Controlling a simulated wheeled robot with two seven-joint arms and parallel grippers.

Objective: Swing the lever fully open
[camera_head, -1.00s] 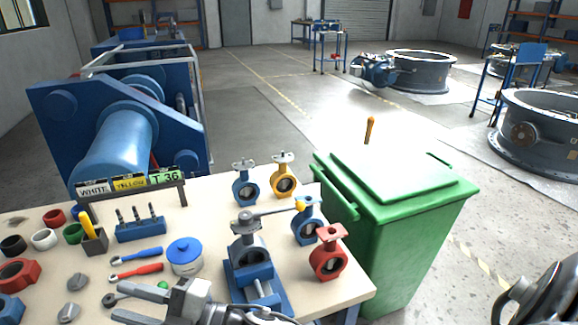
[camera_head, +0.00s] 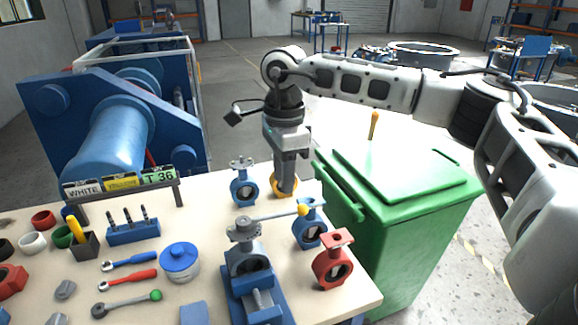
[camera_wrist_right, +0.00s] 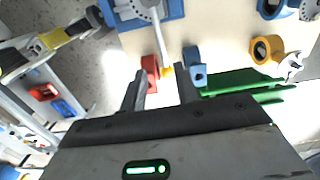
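A grey butterfly valve (camera_head: 247,260) sits in a blue vise (camera_head: 256,300) at the front of the bench. Its grey lever (camera_head: 275,214) points right and ends in a yellow knob (camera_head: 302,210). My right gripper (camera_head: 284,190) points down behind the lever, partly hiding the yellow valve (camera_head: 293,185). In the right wrist view my right gripper (camera_wrist_right: 160,70) is open and empty. The lever (camera_wrist_right: 160,40) and its yellow knob (camera_wrist_right: 167,72) appear between the fingertips there, with no visible contact. My left gripper is not in view.
Red (camera_head: 332,262), blue (camera_head: 309,228) and another blue valve (camera_head: 244,186) stand around the lever. A green bin (camera_head: 400,215) adjoins the bench's right edge. A blue-lidded pot (camera_head: 180,262), wrenches and a sign rack (camera_head: 125,190) occupy the left.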

